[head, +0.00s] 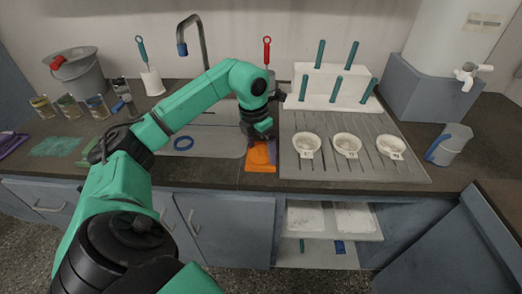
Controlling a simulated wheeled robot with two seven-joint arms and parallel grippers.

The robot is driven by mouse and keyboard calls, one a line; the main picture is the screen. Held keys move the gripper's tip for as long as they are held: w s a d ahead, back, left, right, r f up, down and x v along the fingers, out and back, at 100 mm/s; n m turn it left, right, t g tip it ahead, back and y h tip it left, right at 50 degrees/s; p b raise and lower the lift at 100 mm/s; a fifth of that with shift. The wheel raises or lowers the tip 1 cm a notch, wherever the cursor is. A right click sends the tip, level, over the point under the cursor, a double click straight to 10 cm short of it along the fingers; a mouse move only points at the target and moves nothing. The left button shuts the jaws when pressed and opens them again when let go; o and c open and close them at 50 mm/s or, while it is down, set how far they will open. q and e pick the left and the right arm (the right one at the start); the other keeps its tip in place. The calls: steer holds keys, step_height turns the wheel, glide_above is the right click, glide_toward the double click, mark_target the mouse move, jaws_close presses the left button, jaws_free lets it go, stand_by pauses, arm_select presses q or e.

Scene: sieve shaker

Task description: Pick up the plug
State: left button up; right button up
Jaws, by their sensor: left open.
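My left arm reaches in from the left and bends down at the sink's right side. Its gripper (262,135) is open and points down just above an orange, flat item (262,160) on the counter. The fingers are small and dark, and I cannot make out anything between them. I cannot clearly pick out the plug; it may be hidden by the gripper or arm. My right gripper is not in view.
A grooved drainboard (350,177) with several white strainer cups stands right of the gripper. Behind it is a white rack (333,100) with green pegs. A tap (194,40) rises behind the sink. A grey jug (450,144) stands at right. Beakers and a bucket (77,75) stand at left.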

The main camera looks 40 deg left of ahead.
arm_select(q)
steer(key=shift+c, duration=0.3)
steer(key=c, duration=1)
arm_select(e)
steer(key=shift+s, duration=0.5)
arm_select(q)
steer(key=shift+o, duration=0.2)
steer(key=shift+r, duration=0.1)
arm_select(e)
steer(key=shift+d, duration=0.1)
